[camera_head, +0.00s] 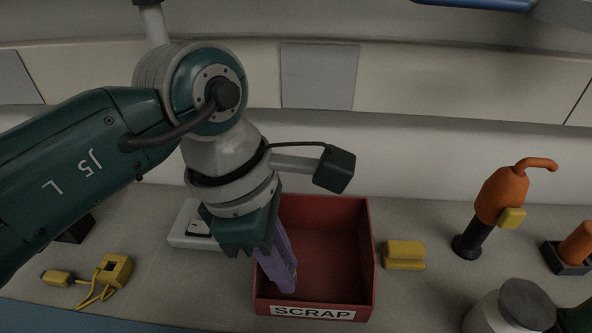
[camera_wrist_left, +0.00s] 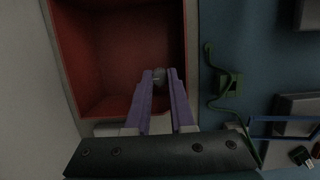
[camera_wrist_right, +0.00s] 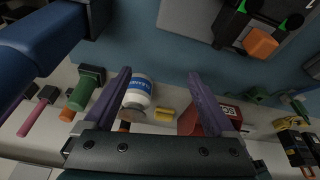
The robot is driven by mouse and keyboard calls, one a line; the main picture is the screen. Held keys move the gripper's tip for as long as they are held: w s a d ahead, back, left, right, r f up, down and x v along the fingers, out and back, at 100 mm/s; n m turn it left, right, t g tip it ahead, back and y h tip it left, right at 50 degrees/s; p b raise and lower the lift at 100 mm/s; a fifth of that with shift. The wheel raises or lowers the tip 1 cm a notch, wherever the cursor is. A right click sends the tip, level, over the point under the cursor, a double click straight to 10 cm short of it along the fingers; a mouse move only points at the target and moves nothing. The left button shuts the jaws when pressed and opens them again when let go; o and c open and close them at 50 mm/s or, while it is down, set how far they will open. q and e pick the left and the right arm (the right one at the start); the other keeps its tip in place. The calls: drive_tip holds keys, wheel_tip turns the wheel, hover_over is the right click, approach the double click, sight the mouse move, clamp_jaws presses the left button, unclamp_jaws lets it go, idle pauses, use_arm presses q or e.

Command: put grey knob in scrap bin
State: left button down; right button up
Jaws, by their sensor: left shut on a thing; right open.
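The grey knob (camera_wrist_left: 159,74) shows small between the fingertips of my left gripper (camera_wrist_left: 159,76) in the left wrist view, and the gripper is shut on it. The red scrap bin (camera_head: 314,310) with a SCRAP label stands on the counter in the head view. My left gripper (camera_head: 283,284) points down at the left part of the bin's opening there, and its fingers hide the knob. The bin's red interior (camera_wrist_left: 110,50) lies under and left of the fingers in the left wrist view. My right gripper (camera_wrist_right: 160,82) is open and empty, away from the bin (camera_wrist_right: 188,120).
A yellow block (camera_head: 404,255) stands just right of the bin. Farther right are an orange-and-black tool (camera_head: 497,205) and a white jar (camera_head: 505,312) with a grey lid. Left of the bin are a white box (camera_head: 190,232) and a yellow corded item (camera_head: 115,269).

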use_arm(q)
drive_tip(key=shift+f, duration=0.55)
use_arm(e)
drive_tip(key=shift+f, duration=0.15)
use_arm(q)
drive_tip(key=shift+f, duration=0.15)
use_arm(e)
drive_tip(key=shift+f, duration=0.15)
use_arm(q)
drive_tip(key=c, duration=1.1)
unclamp_jaws()
drive_tip(key=shift+o, duration=0.2)
drive_tip(key=shift+r, duration=0.35)
use_arm(e)
drive_tip(key=shift+r, duration=0.3)
use_arm(q)
drive_tip(key=p+v, duration=0.2)
drive_tip(key=v, duration=0.9)
drive_tip(key=shift+r, duration=0.35)
use_arm(e)
drive_tip(key=shift+w+r, duration=0.1)
drive_tip(key=shift+r, duration=0.75)
use_arm(q)
drive_tip(key=shift+a, duration=0.15)
